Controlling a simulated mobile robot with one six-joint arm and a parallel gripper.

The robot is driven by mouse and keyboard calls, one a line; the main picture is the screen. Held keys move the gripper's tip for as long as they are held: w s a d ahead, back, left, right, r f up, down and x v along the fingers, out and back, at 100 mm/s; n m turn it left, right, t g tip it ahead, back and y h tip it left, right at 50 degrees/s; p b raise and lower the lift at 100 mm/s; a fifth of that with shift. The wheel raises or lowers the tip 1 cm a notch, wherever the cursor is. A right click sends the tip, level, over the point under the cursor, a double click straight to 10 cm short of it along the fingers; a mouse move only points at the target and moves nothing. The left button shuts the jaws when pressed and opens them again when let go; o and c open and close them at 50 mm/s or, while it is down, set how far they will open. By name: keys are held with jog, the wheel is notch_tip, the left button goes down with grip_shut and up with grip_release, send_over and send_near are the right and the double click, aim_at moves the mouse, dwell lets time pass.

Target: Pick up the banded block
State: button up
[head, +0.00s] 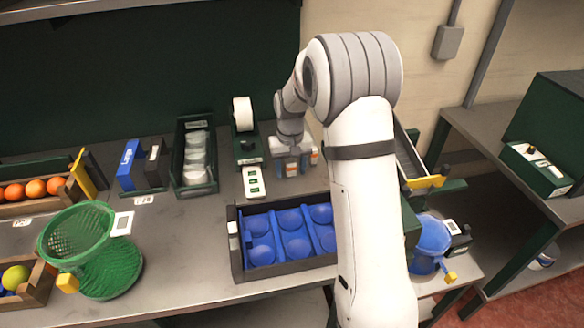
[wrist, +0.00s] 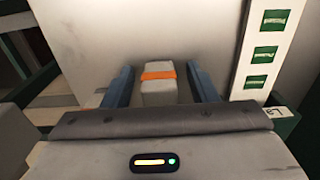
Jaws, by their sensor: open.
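A pale block with an orange band (wrist: 158,88) stands between the two blue fingers of my gripper (wrist: 160,88) in the wrist view. The fingers are apart, with a gap showing on each side of the block. In the head view my gripper (head: 292,158) is low over the table, and an orange-banded block (head: 291,171) shows at its fingers. A second orange patch (head: 315,157) shows just right of the gripper; what it belongs to is partly hidden.
A white card with green labels (head: 253,182) lies beside the gripper. A dark crate with blue cups (head: 240,268) stands in front. A green holder with a white roll (head: 245,145) and a green tray of white items (head: 182,180) stand left. My arm hides the table to the right.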

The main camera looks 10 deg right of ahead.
aim_at(291, 161)
jog(key=shift+c, duration=0.2)
jog(key=c, duration=1)
jog(key=shift+r, duration=0.1)
jog(key=shift+c, duration=0.2)
notch_tip(291, 161, up, 10)
jog(key=shift+f+b, duration=0.1)
jog(key=shift+b, duration=0.2)
